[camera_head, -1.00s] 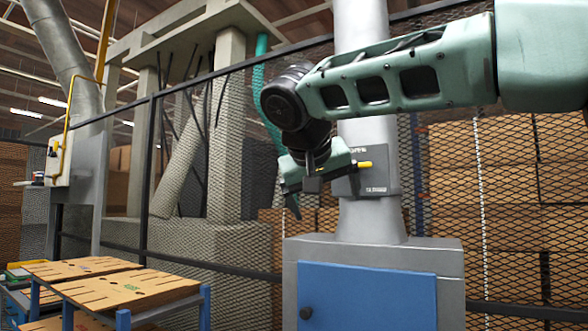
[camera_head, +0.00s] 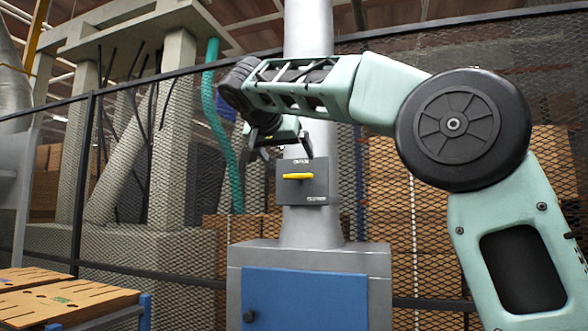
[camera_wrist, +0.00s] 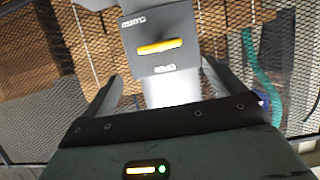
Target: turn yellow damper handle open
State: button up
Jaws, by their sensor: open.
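The yellow damper handle (camera_head: 298,176) lies level across a dark grey plate (camera_head: 315,191) on the light grey vertical duct (camera_head: 308,30). My gripper (camera_head: 278,150) is open and empty, up and to the left of the handle and apart from it. In the wrist view the handle (camera_wrist: 160,47) shows whole, beyond the open fingers (camera_wrist: 158,90). The plate (camera_wrist: 150,65) carries small lettering above and below the handle, too blurred to read fully.
A grey cabinet with a blue door (camera_head: 305,298) stands under the duct. A black mesh fence (camera_head: 180,190) runs behind it, with stacked boxes (camera_head: 400,215) beyond. Cardboard sheets (camera_head: 70,292) lie on a blue-framed stand at the lower left.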

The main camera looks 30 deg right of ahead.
aim_at(299, 177)
jog(key=p+x, duration=0.1)
jog(key=x, duration=0.7)
jog(key=shift+f, duration=0.1)
jog(key=c, duration=1)
